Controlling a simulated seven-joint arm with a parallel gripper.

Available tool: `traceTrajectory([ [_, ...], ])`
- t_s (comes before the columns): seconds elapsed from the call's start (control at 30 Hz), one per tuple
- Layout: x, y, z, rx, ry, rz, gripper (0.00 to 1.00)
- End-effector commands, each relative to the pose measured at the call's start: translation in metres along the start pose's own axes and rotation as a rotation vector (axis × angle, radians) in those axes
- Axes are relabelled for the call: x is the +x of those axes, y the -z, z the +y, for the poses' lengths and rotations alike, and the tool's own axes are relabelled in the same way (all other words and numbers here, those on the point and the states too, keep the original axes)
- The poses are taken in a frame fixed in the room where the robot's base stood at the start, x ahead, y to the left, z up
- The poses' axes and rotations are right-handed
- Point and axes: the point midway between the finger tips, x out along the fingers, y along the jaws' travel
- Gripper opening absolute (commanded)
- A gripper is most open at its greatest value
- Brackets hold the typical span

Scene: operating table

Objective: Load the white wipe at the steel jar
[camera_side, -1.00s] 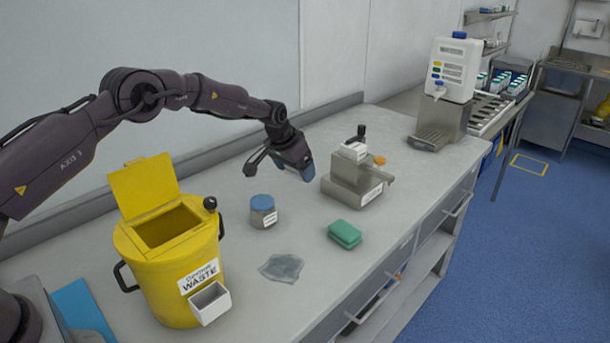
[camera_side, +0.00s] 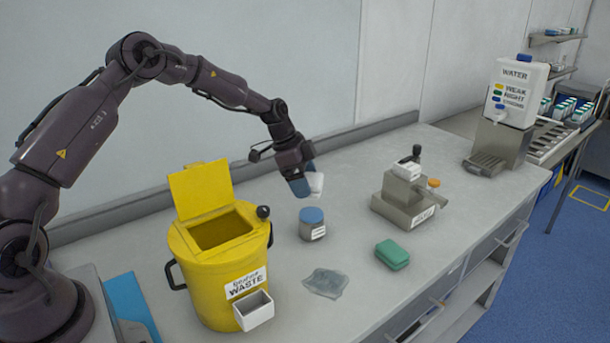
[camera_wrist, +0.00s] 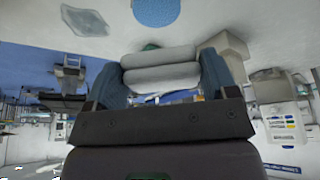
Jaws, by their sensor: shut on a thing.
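My gripper (camera_side: 307,183) has blue fingers and is shut on a folded white wipe (camera_side: 316,184), held in the air above the bench. In the wrist view the wipe (camera_wrist: 160,68) lies as a thick double roll between both fingers (camera_wrist: 163,78). The steel jar (camera_side: 312,232), grey with a blue lid and a white label, stands upright on the bench just below the gripper, apart from it. Its lid (camera_wrist: 156,10) shows at the top edge of the wrist view. The lid is on, so the jar's inside is hidden.
A yellow waste bin (camera_side: 215,275) with raised lid stands left of the jar. A crumpled grey sheet (camera_side: 326,283) lies in front, a green sponge (camera_side: 392,254) to the right. A steel dispenser (camera_side: 404,202) and a water container (camera_side: 516,92) stand farther right.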

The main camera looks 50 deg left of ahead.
Motion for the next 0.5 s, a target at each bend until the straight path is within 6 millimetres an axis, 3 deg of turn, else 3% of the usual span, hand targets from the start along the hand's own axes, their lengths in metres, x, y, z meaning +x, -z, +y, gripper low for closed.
traceTrajectory([
  [0.5, 0.045, -0.019, 0.0, -0.002, -0.001, -0.001, 0.6],
])
